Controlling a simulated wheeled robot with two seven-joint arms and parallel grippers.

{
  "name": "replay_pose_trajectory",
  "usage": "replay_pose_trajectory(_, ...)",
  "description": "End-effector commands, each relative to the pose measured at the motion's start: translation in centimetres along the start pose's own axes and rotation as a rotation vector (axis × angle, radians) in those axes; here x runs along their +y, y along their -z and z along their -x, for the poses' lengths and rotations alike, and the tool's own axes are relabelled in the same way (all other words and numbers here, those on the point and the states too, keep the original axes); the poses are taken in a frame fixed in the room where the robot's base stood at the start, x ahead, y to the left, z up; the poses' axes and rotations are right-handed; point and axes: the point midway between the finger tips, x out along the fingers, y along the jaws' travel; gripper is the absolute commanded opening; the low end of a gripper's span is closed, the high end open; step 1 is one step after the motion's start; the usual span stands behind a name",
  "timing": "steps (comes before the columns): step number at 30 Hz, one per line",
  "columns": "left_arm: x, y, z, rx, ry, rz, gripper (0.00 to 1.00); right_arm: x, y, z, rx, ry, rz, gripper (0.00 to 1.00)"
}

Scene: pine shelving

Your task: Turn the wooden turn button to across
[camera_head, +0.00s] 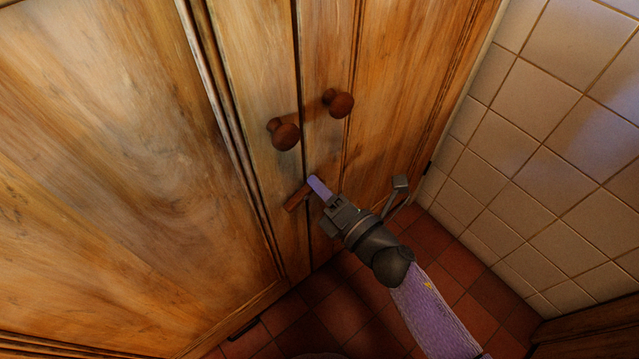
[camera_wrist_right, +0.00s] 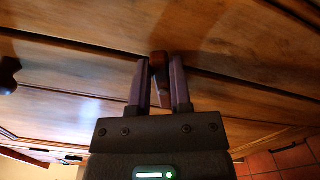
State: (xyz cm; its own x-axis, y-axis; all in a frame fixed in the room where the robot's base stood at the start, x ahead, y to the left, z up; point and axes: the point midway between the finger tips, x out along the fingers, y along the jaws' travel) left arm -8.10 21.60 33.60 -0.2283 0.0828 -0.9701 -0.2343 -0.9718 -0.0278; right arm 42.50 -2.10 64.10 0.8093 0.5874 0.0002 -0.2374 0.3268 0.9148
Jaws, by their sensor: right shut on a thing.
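The wooden turn button (camera_head: 297,198) is a small reddish-brown bar on the cupboard front, below the two round knobs, near the gap between the two doors. In the head view it lies slanted, with its lower left end showing and its other end hidden by my right gripper (camera_head: 318,187). In the right wrist view the turn button (camera_wrist_right: 157,62) sits between the two purple fingers of my right gripper (camera_wrist_right: 161,75), which is shut on it. My left gripper is in neither view.
Two round wooden knobs, left (camera_head: 285,134) and right (camera_head: 340,103), stick out just above the turn button. A tiled wall (camera_head: 560,140) stands at the right. The red tiled floor (camera_head: 340,305) lies below the cupboard doors (camera_head: 120,180).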

Motion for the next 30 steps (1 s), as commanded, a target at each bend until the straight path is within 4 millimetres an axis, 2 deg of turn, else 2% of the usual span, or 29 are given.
replay_pose_trajectory(6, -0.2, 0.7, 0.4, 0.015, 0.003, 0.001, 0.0, -0.4, -0.1, 0.0, -0.002, 0.001, -0.176, 0.0)
replay_pose_trajectory(15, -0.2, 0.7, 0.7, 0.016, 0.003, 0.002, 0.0, -0.9, 0.1, 0.0, -0.001, 0.002, -0.348, 0.0)
replay_pose_trajectory(30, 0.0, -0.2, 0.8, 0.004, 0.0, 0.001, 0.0, -1.2, 0.2, 0.0, 0.0, 0.001, -0.433, 0.0)
